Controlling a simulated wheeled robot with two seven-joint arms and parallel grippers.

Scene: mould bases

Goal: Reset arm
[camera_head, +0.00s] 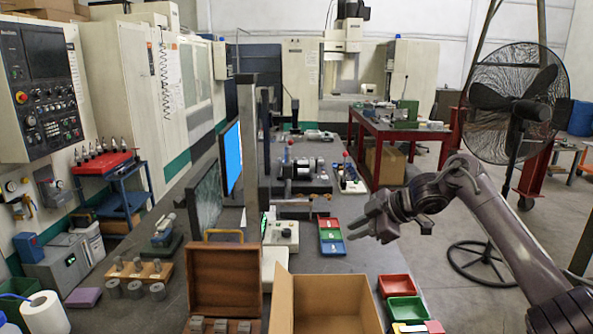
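My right arm comes in from the lower right and bends back toward the middle. Its gripper (367,231) hangs in the air over the right side of the workbench, to the right of the colored trays. Its fingers look apart, with nothing between them. My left gripper is not in view. A wooden block with metal cylinders (139,270) stands on the bench at the left. An open wooden case (222,277) stands in front, with metal pieces (220,325) at its lower edge.
An open cardboard box (329,304) is at the front middle. Red and green bins (397,285) stand to its right. Red, green and blue trays (331,236) lie near the gripper. A monitor (231,158) rises at center-left. A large fan (515,100) stands behind my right arm.

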